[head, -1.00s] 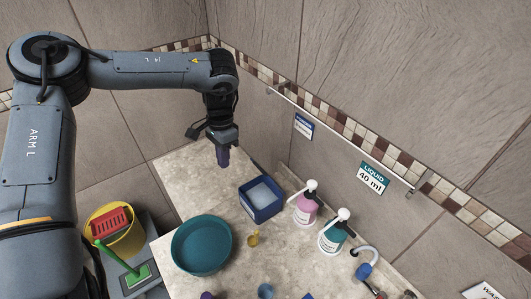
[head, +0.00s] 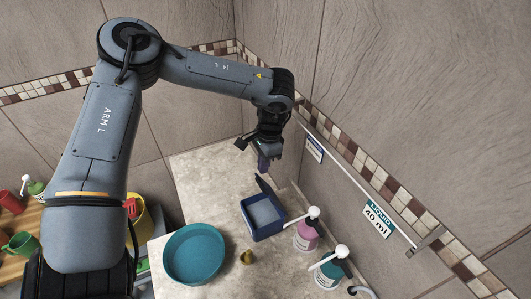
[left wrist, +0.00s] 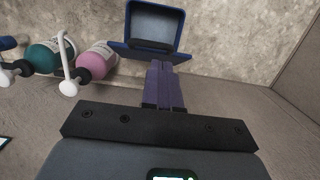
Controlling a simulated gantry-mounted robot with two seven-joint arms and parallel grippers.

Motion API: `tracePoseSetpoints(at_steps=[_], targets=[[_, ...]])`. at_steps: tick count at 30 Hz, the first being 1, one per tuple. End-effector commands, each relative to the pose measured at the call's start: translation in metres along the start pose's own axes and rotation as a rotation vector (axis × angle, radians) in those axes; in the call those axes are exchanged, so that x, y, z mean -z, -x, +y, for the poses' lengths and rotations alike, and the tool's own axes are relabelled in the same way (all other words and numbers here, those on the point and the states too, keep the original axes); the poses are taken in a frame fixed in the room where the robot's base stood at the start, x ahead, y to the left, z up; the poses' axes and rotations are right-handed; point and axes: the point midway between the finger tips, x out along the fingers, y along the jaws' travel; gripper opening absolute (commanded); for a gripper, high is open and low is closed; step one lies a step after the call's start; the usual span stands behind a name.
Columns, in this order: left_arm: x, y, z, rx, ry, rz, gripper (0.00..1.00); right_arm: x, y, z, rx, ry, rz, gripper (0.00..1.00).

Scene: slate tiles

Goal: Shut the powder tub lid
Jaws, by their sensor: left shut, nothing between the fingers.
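The powder tub (head: 267,233) is a dark blue box with pale powder inside, on the stone counter by the wall. Its blue lid (head: 270,193) is open and stands up at the tub's far side. My left gripper (head: 263,166) is shut and empty, with its purple fingers pointing down just behind the lid. In the left wrist view the shut fingers (left wrist: 164,70) reach toward the tub (left wrist: 178,30). I cannot tell whether they touch the lid. My right gripper is not in view.
A teal basin (head: 195,255) and a small yellow scoop-like item (head: 246,257) are in front of the tub. A pink pump bottle (head: 305,238) and a teal one (head: 329,274) stand to its right. The counter left of the tub is clear.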

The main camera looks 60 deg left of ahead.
Motion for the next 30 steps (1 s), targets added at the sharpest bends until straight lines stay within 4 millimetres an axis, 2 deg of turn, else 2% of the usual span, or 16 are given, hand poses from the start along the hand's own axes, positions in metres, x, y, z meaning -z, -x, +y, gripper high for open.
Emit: tracePoseSetpoints(at_steps=[3,9,23,30], targets=[[-0.001,-0.015,0.000,-0.001,0.001,-0.003,0.00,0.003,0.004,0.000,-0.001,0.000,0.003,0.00],[0.000,-0.029,0.000,0.000,0.000,0.000,0.00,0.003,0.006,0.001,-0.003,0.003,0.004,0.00],[-0.001,-0.032,0.000,0.000,0.001,0.002,0.00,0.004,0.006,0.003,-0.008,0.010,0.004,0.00],[-0.008,-0.035,-0.003,0.000,0.005,0.037,0.00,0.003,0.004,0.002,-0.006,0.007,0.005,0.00]])
